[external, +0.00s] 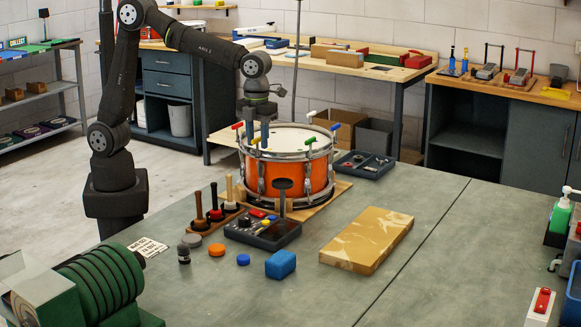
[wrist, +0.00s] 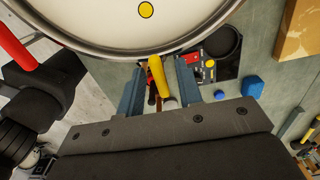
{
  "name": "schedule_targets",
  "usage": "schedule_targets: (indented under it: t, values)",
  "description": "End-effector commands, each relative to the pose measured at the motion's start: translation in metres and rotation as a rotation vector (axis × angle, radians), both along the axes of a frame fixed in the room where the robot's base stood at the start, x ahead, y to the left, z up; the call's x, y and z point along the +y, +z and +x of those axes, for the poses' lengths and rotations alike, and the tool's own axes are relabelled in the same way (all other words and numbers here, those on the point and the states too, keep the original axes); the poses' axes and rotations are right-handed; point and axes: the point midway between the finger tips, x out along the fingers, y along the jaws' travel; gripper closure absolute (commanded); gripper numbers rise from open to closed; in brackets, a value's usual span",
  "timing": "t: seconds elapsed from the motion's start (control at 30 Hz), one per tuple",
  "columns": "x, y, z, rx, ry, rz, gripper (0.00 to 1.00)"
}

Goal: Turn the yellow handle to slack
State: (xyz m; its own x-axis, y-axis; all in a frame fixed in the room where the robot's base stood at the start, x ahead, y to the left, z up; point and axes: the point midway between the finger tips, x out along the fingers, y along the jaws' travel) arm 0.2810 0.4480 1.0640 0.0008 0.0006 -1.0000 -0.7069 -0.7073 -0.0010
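The orange snare drum (external: 287,172) stands on a wooden board, with coloured T-handles around its rim. In the wrist view the yellow handle (wrist: 158,76) lies just outside the drum's rim, between my two blue-grey fingers. My gripper (wrist: 160,68) is open, with one finger on each side of the handle and a visible gap to both. In the external view my gripper (external: 257,137) is over the near left rim, pointing down, and largely hides the yellow handle. A yellow dot (wrist: 146,10) marks the drumhead.
Red (external: 309,141), green (external: 335,127) and blue (external: 311,114) handles stand up along the rim. The bench's right side is mostly clear.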

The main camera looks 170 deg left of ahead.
Motion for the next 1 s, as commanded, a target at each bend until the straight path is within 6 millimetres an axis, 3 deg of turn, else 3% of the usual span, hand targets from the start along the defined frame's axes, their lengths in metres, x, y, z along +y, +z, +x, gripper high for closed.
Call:
schedule_targets:
  t: [0.37,0.53,0.57,1.0]
  values:
    - [-0.0001,-0.0071,-0.0001,0.000,0.000,0.000,0.67]
    - [-0.0001,-0.0070,-0.0001,0.000,0.000,0.000,0.99]
    - [-0.0001,-0.0069,-0.0001,0.000,0.000,0.000,1.00]
    - [-0.0001,-0.0067,-0.0001,0.000,0.068,0.000,1.00]
